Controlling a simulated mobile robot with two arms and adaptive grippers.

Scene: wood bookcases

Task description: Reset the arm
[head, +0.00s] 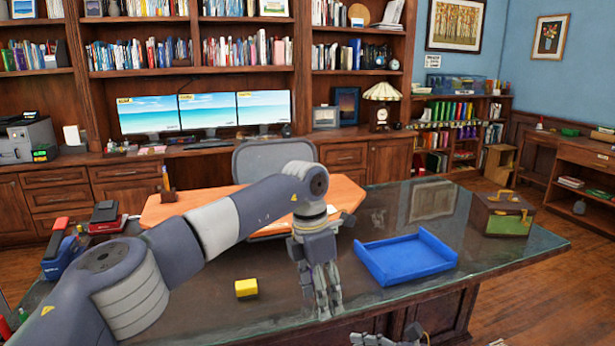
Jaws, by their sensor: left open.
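My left arm (215,222) reaches in from the left over the glass-topped desk (380,215). It bends at the elbow and wrist, and my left gripper (324,300) hangs with its fingers pointing down, open, with nothing seen between them. The gripper is right of a small yellow block (246,288) and left of an open blue tray (408,257), apart from the block. A small part of my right gripper (385,340) shows at the bottom edge; most of it is cut off.
A brown case (500,213) stands at the desk's right end. Red and blue desk items (62,252) stand at the left, partly behind my arm. A grey chair (275,160) is behind the desk. The blue tray looks empty.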

